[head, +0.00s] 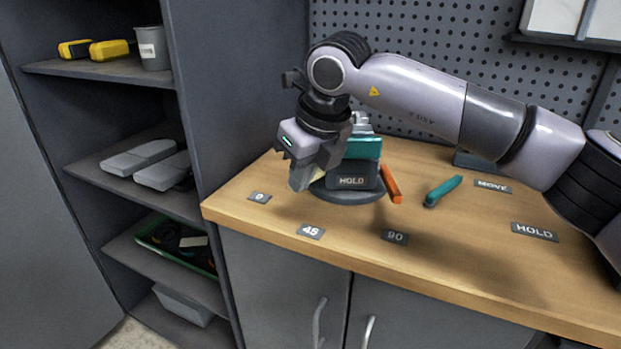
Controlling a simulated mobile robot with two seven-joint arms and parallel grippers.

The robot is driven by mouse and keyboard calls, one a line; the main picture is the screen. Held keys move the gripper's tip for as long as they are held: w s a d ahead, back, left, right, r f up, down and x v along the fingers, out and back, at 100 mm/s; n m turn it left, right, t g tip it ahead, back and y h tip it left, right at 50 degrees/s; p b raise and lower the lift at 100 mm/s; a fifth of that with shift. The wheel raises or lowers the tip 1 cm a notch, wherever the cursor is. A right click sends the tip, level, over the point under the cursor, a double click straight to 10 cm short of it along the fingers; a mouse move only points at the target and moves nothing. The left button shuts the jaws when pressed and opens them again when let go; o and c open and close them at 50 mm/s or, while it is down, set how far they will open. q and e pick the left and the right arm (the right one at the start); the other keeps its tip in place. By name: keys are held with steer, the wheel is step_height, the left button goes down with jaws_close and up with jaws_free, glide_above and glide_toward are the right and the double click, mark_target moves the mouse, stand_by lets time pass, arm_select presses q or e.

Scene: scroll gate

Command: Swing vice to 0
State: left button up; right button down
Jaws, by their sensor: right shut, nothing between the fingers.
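The vice (364,148), teal and grey on a round dark base (345,196), stands on the wooden workbench. Its dark front carries a HOLD label (351,182). An orange bar (391,183) at its right side points down toward the 90 plate (394,237); whether it is joined to the vice I cannot tell. The 0 plate (259,197) lies to the left and the 45 plate (311,231) between them. My right gripper (303,180) is shut and empty, at the vice's left front, hiding part of it. I cannot tell if it touches. My left gripper is out of view.
A teal lever (444,190) rests on the bench to the right, near a MOVE plate (492,186) and a HOLD plate (534,231). A pegboard (440,50) is behind. A shelf unit (125,70) stands left. The bench front between plates is clear.

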steer(key=shift+w+a+f+m+h, duration=0.1)
steer(key=shift+w+a+m+h, duration=0.2)
steer(key=shift+w+a+m, duration=0.45)
steer(key=shift+w+a+m+p, duration=0.35)
steer(key=shift+w+a+m, duration=0.15)
steer(key=shift+w+m, duration=0.15)
steer(key=shift+w+a+m+t+h+p, duration=0.15)
steer(key=shift+w+a+m+h+p, duration=0.1)
steer(key=shift+w+m, duration=0.2)
steer(key=shift+w+a+m+t+h+p, duration=0.15)
steer(key=shift+w+a+m+h, duration=0.1)
steer(key=shift+w+m, duration=0.15)
steer(key=shift+w, duration=0.1)
steer(key=shift+f, duration=0.1)
